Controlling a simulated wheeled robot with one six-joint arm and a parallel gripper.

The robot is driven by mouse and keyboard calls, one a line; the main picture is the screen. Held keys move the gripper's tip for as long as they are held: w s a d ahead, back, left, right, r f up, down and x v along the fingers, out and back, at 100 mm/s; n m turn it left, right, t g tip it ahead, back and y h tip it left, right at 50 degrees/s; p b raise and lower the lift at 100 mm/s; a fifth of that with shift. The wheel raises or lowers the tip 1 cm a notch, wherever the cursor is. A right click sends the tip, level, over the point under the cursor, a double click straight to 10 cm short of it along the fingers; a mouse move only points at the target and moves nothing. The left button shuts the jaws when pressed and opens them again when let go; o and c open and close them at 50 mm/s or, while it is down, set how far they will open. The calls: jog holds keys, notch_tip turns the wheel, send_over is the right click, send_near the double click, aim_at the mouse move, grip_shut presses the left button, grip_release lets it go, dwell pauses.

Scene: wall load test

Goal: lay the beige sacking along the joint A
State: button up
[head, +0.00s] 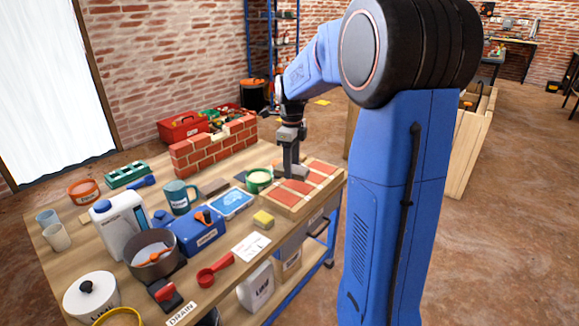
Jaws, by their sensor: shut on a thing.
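My gripper (291,170) points down at the far left part of a low panel of red bricks in a wooden frame (312,195). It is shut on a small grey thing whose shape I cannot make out. Whether that thing touches the panel, I cannot tell. Pale joints run between the panel's bricks, but no letter A is legible. A small upright brick wall (205,153) stands behind and to the left, with a pale cream piece at its top. I cannot make out any beige sacking for certain.
A green tin (258,181) stands just left of my gripper. A red toolbox (183,127) is behind the wall.

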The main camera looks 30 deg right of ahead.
jog(key=shift+m, duration=1.1)
jog(key=shift+f, duration=2.85)
jog(key=shift+f, duration=0.55)
jog(key=o, duration=1)
jog(key=shift+r, duration=0.1)
